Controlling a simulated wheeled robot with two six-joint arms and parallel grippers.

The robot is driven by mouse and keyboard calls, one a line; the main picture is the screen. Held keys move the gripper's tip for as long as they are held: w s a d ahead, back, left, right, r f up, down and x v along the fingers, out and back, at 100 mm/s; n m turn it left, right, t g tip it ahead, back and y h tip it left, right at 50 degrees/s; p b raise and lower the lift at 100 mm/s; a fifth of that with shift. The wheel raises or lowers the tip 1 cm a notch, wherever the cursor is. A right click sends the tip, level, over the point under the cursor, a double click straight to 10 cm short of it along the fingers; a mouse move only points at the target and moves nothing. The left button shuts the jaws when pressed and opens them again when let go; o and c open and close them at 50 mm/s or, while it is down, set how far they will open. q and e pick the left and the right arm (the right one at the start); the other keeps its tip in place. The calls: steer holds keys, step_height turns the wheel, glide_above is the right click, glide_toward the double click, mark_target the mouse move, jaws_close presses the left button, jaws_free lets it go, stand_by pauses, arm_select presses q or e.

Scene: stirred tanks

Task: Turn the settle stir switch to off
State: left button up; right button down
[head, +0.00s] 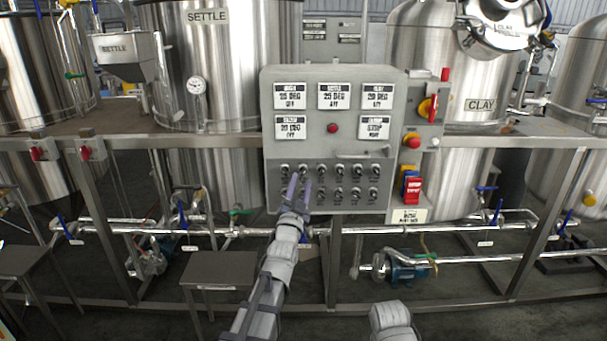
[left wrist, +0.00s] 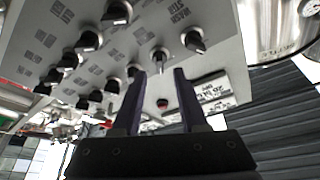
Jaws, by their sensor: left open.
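The grey control panel (head: 333,140) carries two rows of small black rotary switches (head: 338,169) on its lower half. Their labels are too small to read, so I cannot tell which one is the settle stir switch. My left gripper (head: 299,187) is in front of the left part of these rows and hides some of them. In the left wrist view its two dark fingers (left wrist: 171,72) stand apart with nothing between them. A black knob (left wrist: 160,58) shows just beyond the fingertips, and another knob (left wrist: 194,40) sits farther up and right. My right gripper is out of view.
A horizontal handle (head: 362,156) sticks out above the right switches. A red button (head: 333,128) is between the displays. The settle tank (head: 225,70) stands behind left; a small table (head: 220,268) is below.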

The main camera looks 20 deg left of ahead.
mark_target(303, 174)
arm_select(q)
steer(key=p+x, duration=0.1)
steer(key=x, duration=0.2)
steer(key=shift+w+r, duration=0.1)
steer(key=shift+w, duration=0.3)
jaws_close()
